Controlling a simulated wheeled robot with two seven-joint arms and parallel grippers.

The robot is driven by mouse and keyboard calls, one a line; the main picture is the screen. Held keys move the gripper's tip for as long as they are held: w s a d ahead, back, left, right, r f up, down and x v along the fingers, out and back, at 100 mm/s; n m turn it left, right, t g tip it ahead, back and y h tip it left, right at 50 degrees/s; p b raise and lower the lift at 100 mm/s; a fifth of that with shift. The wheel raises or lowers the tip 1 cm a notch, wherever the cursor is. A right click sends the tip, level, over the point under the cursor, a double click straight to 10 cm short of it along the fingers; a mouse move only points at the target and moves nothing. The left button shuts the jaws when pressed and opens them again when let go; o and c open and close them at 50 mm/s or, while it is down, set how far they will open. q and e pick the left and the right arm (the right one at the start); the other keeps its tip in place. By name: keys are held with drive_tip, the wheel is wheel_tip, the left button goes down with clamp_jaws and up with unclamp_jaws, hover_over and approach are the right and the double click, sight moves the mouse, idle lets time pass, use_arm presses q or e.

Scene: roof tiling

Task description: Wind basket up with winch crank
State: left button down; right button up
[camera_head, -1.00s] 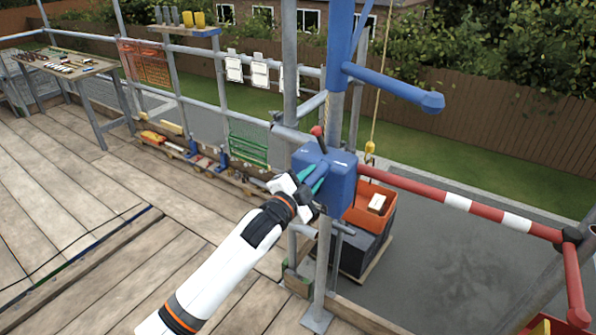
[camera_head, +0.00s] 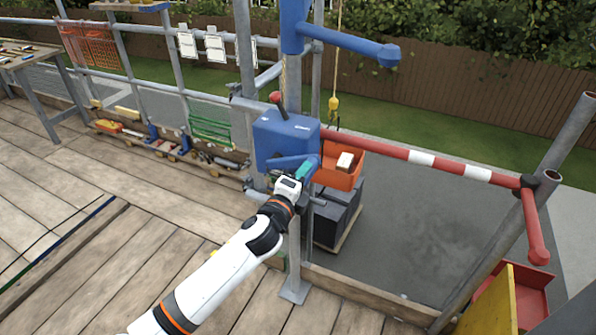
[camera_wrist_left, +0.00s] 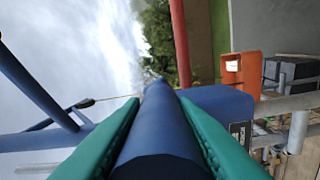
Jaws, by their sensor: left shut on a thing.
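The winch is a blue box (camera_head: 267,130) on a grey upright post, with a red-knobbed lever (camera_head: 276,98) on top. Its blue crank (camera_head: 288,162) reaches to the right across the front of the box. My left gripper (camera_head: 306,170) is shut on the crank's handle. In the left wrist view, the green fingers lie on both sides of the blue handle (camera_wrist_left: 160,140). The orange basket (camera_head: 335,179), holding a pale block (camera_head: 345,161), hangs below a yellow hook (camera_head: 334,103) on the rope. It also shows in the left wrist view (camera_wrist_left: 252,66). My right gripper is out of view.
Dark crates (camera_head: 330,225) stand on a pallet beneath the basket. A red-and-white barrier bar (camera_head: 390,150) runs right from the winch. A blue hoist arm (camera_head: 350,42) reaches over it. A red container with a yellow panel (camera_head: 490,300) stands at lower right.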

use_arm(q)
drive_tip(key=shift+s+d+f+m, duration=0.15)
drive_tip(key=shift+f+m, duration=0.15)
drive_tip(key=shift+f, duration=0.15)
drive_tip(key=c, duration=1.1)
unclamp_jaws()
drive_tip(key=b+v, duration=0.2)
drive_tip(key=v, duration=1)
drive_tip(key=shift+r+b, duration=0.15)
drive_tip(key=shift+b, duration=0.15)
